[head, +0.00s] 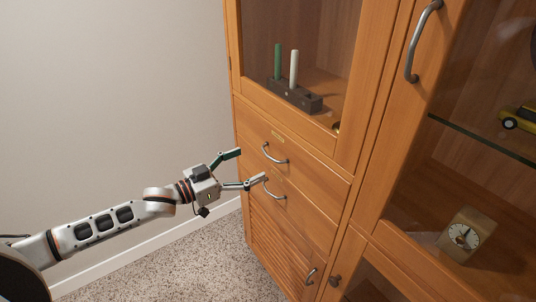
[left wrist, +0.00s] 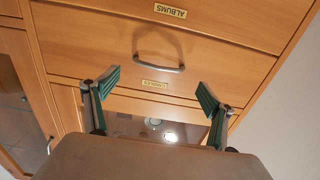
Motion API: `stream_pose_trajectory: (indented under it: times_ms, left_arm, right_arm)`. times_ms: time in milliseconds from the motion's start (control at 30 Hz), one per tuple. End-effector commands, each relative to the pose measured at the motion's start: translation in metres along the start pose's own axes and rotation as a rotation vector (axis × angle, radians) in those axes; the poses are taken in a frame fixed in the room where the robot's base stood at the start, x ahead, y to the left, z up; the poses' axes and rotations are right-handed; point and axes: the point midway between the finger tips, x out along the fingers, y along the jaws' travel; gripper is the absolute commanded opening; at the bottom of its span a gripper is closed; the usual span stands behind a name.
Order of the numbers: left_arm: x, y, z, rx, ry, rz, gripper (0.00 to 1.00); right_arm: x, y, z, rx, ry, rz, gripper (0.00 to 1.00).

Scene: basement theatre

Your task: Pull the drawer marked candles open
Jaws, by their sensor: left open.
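The drawer marked candles (head: 310,163) is the upper of two wooden drawers in the cabinet and is shut. Its small label (left wrist: 155,84) shows upside down in the left wrist view, beside a curved metal handle (left wrist: 160,66); this handle (head: 274,159) also shows in the head view. My left gripper (head: 252,165) is open and empty in front of the drawer, its two green-padded fingers apart. In the left wrist view the handle lies ahead, between the fingertips (left wrist: 158,82) across the picture, with no visible contact. My right gripper is not in view.
The albums drawer (left wrist: 215,55) is below, shut, with its own handle (head: 274,193). Above is a glass-fronted compartment with a candle holder (head: 297,96). A tall glass door with a handle (head: 413,50) stands at right. Wall (head: 110,90) and carpet (head: 160,265) are clear at left.

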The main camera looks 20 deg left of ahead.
Motion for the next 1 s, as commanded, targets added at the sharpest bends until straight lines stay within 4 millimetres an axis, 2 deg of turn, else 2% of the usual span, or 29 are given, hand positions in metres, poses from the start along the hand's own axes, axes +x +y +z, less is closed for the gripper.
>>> stream_pose_trajectory:
  times_ms: [500, 633, 900, 933, 1000]
  left_arm:
    - [0.067, 0.000, -0.001, 0.001, 0.002, 0.001, 0.84]
    - [0.074, 0.001, -0.001, 0.001, 0.001, 0.002, 0.84]
    - [0.076, 0.001, -0.001, 0.001, 0.000, 0.001, 0.84]
    - [0.076, 0.001, -0.001, 0.001, 0.000, 0.001, 0.81]
    - [0.076, 0.001, -0.001, 0.001, 0.000, 0.001, 0.63]
  right_arm:
    - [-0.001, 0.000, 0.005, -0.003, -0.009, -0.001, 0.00]
    - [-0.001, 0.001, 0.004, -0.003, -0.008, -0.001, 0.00]
    - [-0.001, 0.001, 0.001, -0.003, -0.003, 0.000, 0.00]
    - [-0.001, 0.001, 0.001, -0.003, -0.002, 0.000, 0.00]
    - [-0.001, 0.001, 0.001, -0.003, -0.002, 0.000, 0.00]
